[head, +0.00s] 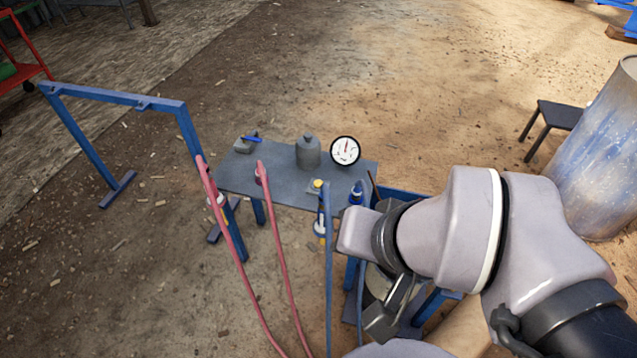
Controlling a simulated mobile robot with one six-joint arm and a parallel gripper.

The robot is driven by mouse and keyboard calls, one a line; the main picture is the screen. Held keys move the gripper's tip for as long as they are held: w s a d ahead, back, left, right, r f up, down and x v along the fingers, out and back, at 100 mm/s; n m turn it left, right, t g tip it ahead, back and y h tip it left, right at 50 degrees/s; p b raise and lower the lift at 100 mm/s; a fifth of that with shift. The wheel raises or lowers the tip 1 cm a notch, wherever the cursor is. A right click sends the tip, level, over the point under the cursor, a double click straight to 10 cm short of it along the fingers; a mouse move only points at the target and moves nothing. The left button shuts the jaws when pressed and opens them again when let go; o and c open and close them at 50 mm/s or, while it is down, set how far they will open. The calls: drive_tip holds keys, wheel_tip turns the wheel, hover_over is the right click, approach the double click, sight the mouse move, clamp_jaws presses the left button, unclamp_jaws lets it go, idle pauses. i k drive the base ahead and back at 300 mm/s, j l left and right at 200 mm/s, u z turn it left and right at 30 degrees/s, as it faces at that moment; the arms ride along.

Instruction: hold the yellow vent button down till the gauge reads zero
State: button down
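The yellow vent button (318,183) sits on a small plate near the front edge of the grey table (280,190). The round gauge (345,151) stands behind it to the right, with a white face and a reddish needle pointing about straight up. Its numbers are too small to read. My gripper (384,318) hangs below my wrist at the lower right, apart from the button and nearer to me. Its fingers are dark and seen at a poor angle, so their opening is unclear. Nothing shows touching the button.
Pink hoses (272,230) and blue hoses (328,270) rise in front. A blue frame (115,97) stands left; a stool (560,114) and large drum (605,150) stand right.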

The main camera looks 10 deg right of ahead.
sight(317, 183)
drive_tip(key=i+j+z, duration=0.25)
drive_tip(key=i+z, duration=0.15)
drive_tip(key=i+j+z, duration=0.45)
drive_tip(key=i, duration=0.15)
